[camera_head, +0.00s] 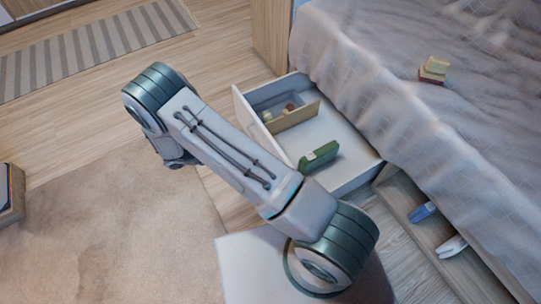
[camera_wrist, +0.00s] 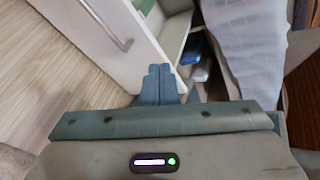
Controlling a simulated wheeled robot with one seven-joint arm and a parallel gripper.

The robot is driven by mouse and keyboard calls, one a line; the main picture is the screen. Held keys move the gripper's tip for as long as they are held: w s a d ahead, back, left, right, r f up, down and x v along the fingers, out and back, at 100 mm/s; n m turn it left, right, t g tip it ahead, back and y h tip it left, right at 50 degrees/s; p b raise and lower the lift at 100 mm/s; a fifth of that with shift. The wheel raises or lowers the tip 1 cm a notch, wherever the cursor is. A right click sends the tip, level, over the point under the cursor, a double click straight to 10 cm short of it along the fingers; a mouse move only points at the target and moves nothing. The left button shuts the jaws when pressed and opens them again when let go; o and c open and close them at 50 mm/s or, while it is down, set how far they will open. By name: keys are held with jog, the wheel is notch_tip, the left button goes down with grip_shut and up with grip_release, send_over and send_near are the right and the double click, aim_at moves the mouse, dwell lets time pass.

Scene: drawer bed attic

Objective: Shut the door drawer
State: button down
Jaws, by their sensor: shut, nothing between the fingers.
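The white drawer (camera_head: 340,145) is pulled out from under the bed in the head view. It holds a green item (camera_head: 318,157) and a box-like divider with small things behind it. My arm crosses in front and hides part of the drawer front. In the wrist view the drawer front (camera_wrist: 128,62) shows at upper left with its metal bar handle (camera_wrist: 105,22). My gripper (camera_wrist: 160,72) is shut and empty, with its fingertips close to the drawer front's lower right end. I cannot tell whether they touch. The gripper is not visible in the head view.
The bed (camera_head: 400,75) has a draped cover and small stacked books (camera_head: 433,69). Beside the drawer, an open compartment (camera_head: 415,195) under the bed holds blue and white items. A rug (camera_head: 110,230) and a striped mat (camera_head: 90,50) lie on the open floor at left.

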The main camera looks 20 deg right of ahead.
notch_tip(320, 180, down, 7)
jog(key=a+n+t+h, duration=0.1)
jog(key=a+n+t, duration=0.15)
jog(key=n, duration=0.35)
jog(key=b, duration=0.4)
send_near(278, 153)
jog(key=shift+t+h, duration=0.3)
jog(key=shift+t, duration=0.05)
jog(key=x, duration=0.3)
jog(key=f+x, duration=0.1)
jog(key=x, duration=0.1)
jog(key=shift+s+d+f, duration=0.1)
jog(key=shift+s+d, duration=0.05)
jog(key=shift+s, duration=0.1)
jog(key=shift+w+d, duration=0.1)
jog(key=shift+d, duration=0.4)
jog(key=shift+d, duration=0.1)
